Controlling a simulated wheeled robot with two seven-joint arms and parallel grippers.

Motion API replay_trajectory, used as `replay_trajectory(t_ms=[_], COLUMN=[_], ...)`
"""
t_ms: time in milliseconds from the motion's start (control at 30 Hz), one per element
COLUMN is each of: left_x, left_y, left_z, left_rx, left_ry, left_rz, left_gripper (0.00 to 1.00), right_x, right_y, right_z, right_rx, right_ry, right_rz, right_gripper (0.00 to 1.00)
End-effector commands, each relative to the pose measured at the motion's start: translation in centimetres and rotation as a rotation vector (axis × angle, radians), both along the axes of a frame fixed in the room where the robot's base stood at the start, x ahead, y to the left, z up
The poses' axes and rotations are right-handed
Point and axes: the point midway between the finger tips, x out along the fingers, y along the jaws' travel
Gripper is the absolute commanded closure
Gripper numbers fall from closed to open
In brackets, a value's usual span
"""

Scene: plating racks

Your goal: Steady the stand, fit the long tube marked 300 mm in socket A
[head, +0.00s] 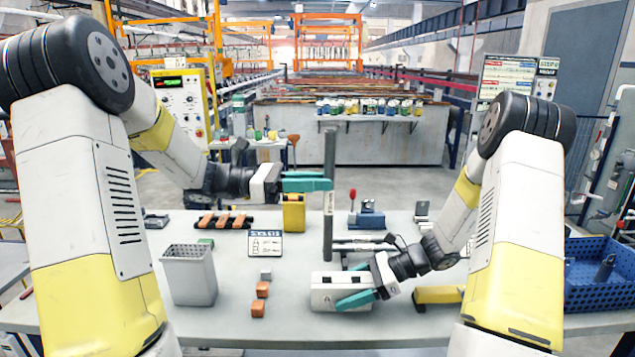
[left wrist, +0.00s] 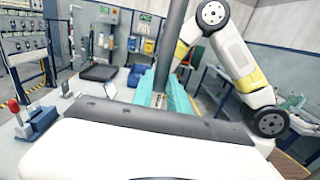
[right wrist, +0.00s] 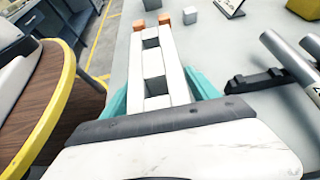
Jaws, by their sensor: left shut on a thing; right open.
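A long grey tube (head: 329,150) stands upright in my left gripper (head: 326,183), whose teal fingers are shut on it; a label shows below the grip. The tube (left wrist: 172,45) also rises between the fingers in the left wrist view. Its lower end is close above or behind the white stand (head: 322,290); I cannot tell which. The stand (right wrist: 153,65) has square sockets in its top. My right gripper (head: 343,287) is open, with one finger on each side of the stand; contact is unclear. Which socket is A cannot be read on the stand.
Grey tubes (right wrist: 288,60) lie on a black rack behind the stand. A card (head: 265,244) marked A and B stands left of them. A perforated grey bin (head: 189,277), orange blocks (head: 262,290) and a yellow holder (head: 293,214) stand left. A blue crate (head: 597,290) is far right.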

Motion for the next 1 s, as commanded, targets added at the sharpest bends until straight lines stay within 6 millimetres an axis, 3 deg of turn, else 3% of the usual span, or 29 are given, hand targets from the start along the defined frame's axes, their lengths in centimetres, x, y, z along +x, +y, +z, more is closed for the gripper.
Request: replay_trajectory(t_ms=[300,633,667,700,767,1000], left_x=[0.0,0.0,0.0,0.0,0.0,0.0], left_y=[-0.01,-0.01,-0.01,-0.01,-0.01,-0.01], left_z=[0.04,0.04,0.04,0.04,0.04,0.04], left_rx=[-0.001,-0.001,-0.001,-0.001,-0.001,-0.001], left_ry=[-0.001,-0.001,-0.001,-0.001,-0.001,-0.001], left_rz=[0.0,0.0,0.0,0.0,0.0,0.0], left_gripper=[1.0,1.0,1.0,1.0,1.0,1.0], right_x=[-0.01,-0.01,-0.01,0.0,0.0,0.0], right_y=[0.15,0.12,0.13,0.12,0.12,0.12], right_z=[-0.07,-0.07,-0.06,-0.05,-0.05,-0.05], right_rx=[0.0,0.0,0.0,0.0,0.0,0.0], right_ry=[0.0,0.0,0.0,0.0,0.0,0.0], right_rz=[0.0,0.0,0.0,0.0,0.0,0.0], right_gripper=[0.33,0.98,0.42,0.34,0.26,0.26])
